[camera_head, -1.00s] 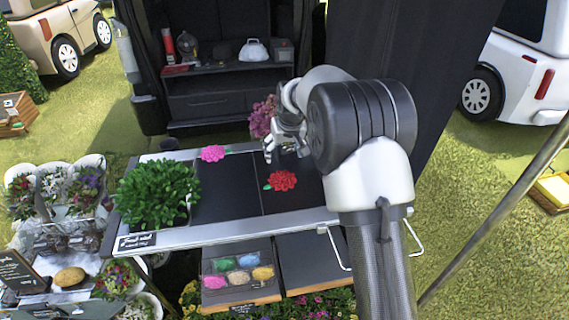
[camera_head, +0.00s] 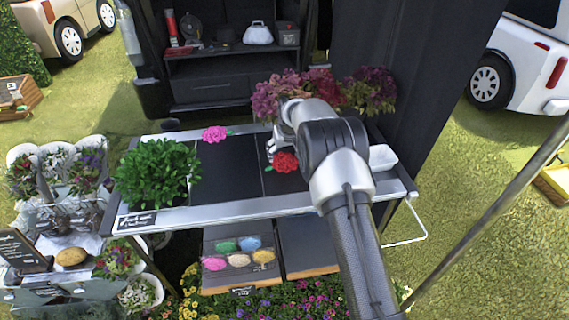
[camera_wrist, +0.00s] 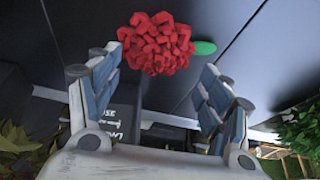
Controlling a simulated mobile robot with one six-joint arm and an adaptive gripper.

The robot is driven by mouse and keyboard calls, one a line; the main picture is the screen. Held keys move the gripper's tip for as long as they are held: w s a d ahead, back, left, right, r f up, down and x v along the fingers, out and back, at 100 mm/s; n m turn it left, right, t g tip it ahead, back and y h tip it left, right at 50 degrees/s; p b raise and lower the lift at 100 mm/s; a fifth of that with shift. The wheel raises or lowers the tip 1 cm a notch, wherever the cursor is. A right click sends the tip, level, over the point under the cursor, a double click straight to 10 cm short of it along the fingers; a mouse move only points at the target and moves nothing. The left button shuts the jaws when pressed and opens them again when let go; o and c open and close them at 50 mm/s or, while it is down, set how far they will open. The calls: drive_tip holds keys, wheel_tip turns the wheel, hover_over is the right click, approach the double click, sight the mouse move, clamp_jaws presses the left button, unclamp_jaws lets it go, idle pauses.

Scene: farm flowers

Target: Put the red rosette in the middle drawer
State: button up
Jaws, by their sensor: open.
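The red rosette (camera_head: 285,162) lies on the dark top of the cart, with a green leaf beside it. In the wrist view the red rosette (camera_wrist: 155,42) is just beyond and between the fingertips, its leaf to the right. My gripper (camera_head: 272,146) is open and empty, close to the rosette; its spread fingers (camera_wrist: 160,72) show in the wrist view. Two pulled-out drawers show below the cart top: one (camera_head: 212,277) holds several coloured pieces, and one to its right (camera_head: 305,238) looks empty where visible. I cannot tell which is the middle drawer.
A pink rosette (camera_head: 214,134) lies on the far left of the top. A leafy green plant (camera_head: 157,176) fills the left end. Purple and red flowers (camera_head: 325,92) stand behind my gripper. A white tray (camera_head: 382,157) is at right. The top's centre is clear.

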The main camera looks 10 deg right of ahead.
sight(284, 156)
drive_tip(key=shift+w+d+b+x, duration=0.15)
drive_tip(key=shift+b+x, duration=0.4)
drive_tip(key=shift+x, duration=0.75)
drive_tip(key=shift+w+d+b+x, duration=0.2)
drive_tip(key=shift+b+x, duration=0.3)
drive_tip(key=shift+x, duration=0.8)
drive_tip(key=shift+r, duration=0.15)
drive_tip(key=c, duration=1)
drive_tip(key=shift+r, duration=0.15)
